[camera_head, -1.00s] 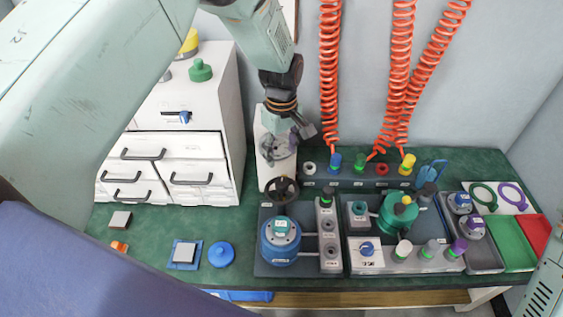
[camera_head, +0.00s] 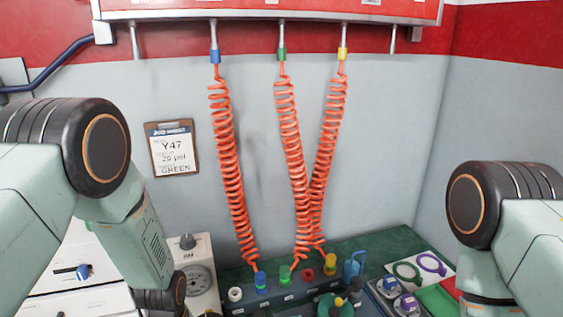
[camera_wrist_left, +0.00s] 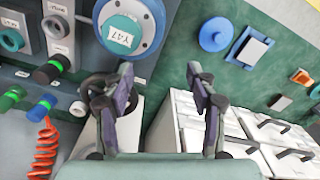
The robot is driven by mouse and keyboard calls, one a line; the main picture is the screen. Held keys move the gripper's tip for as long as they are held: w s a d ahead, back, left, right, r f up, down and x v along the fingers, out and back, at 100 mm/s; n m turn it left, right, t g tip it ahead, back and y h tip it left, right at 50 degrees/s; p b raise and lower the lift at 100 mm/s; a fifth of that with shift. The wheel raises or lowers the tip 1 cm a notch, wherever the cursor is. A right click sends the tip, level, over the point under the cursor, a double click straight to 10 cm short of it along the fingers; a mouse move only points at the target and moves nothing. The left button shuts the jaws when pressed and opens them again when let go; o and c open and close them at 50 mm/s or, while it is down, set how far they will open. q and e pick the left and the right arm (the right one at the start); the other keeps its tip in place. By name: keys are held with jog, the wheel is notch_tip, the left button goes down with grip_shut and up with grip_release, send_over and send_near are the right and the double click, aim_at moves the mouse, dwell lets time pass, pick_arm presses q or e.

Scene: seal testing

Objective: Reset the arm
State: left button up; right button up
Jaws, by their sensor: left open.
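My left arm (camera_head: 140,230) comes in from the left in the head view and points down, with its wrist cut off by the bottom edge. In the left wrist view my left gripper (camera_wrist_left: 160,88) is open, with its two dark fingers well apart and nothing between them. It hangs over the green bench, between the round blue-and-teal Y47 unit (camera_wrist_left: 124,32) and the white drawers (camera_wrist_left: 245,130). My right arm (camera_head: 500,225) stands at the right edge of the head view. Its gripper is out of the picture.
Orange coiled hoses (camera_head: 226,170) hang from the red-and-white wall panel (camera_head: 270,10) to a dark connector rail. A clipboard (camera_head: 174,150) hangs on the wall. A blue round lid (camera_wrist_left: 216,34) lies on the bench.

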pick_arm(q)
jog(key=s+a+f+m, duration=0.15)
jog(key=s+m, duration=0.25)
jog(key=s, duration=0.9)
jog(key=s+f+m, duration=0.2)
jog(key=s+m, duration=0.2)
jog(key=s, duration=0.9)
notch_tip(320, 180, down, 8)
jog(key=b, duration=0.9)
jog(key=shift+d+f, duration=0.25)
